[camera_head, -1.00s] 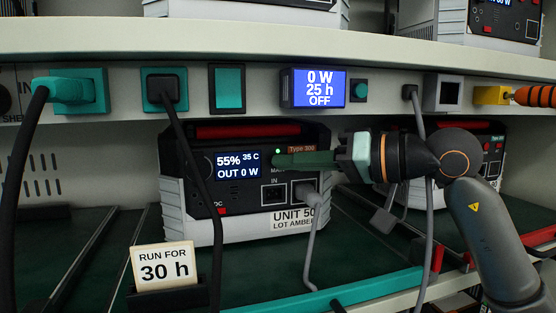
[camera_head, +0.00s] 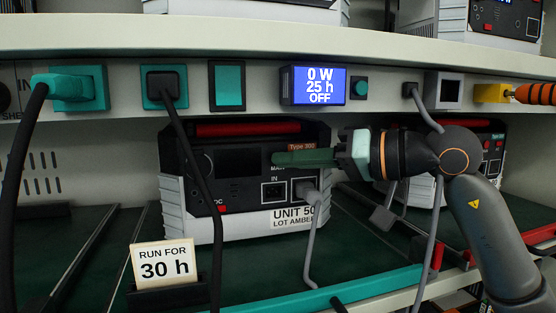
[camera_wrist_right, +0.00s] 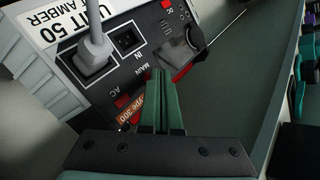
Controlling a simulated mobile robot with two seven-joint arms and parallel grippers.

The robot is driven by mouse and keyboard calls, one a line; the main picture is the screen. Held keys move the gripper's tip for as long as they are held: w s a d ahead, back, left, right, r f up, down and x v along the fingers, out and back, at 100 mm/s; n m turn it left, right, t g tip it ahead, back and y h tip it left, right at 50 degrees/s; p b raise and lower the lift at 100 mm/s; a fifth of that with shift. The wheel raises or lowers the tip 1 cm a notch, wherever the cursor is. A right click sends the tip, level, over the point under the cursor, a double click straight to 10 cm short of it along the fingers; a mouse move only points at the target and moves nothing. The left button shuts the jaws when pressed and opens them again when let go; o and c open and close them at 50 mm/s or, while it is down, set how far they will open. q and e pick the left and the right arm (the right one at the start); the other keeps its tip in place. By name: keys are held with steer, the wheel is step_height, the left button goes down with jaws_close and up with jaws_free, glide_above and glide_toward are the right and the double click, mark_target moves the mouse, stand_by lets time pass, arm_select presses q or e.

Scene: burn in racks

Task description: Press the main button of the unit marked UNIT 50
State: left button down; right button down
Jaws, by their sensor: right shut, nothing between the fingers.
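The unit marked UNIT 50 (camera_head: 240,218) stands on the lower shelf, a black and white box with a red handle on top. Its display (camera_head: 237,164) is dark, and no green light shows above the MAIN label. A grey plug (camera_head: 306,190) sits in its front. My right gripper (camera_head: 276,159) is shut and empty, its green fingers at the front panel by the MAIN label, covering the main button. In the right wrist view the shut fingers (camera_wrist_right: 162,76) reach the panel beside MAIN; I cannot tell whether they touch. My left gripper is not in view.
A card reading RUN FOR 30 h (camera_head: 165,264) stands in front of the unit. A black cable (camera_head: 190,160) hangs across its left side. Above, a shelf meter (camera_head: 313,87) reads 0 W, 25 h, OFF. Another unit (camera_head: 486,150) stands behind my right arm.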

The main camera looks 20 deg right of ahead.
steer(key=shift+s, duration=0.45)
steer(key=s+b, duration=0.2)
steer(key=s, duration=0.4)
steer(key=shift+d, duration=0.15)
steer(key=shift+b, duration=0.3)
steer(key=s+b, duration=0.1)
steer(key=s, duration=0.7)
steer(key=shift+b, duration=0.35)
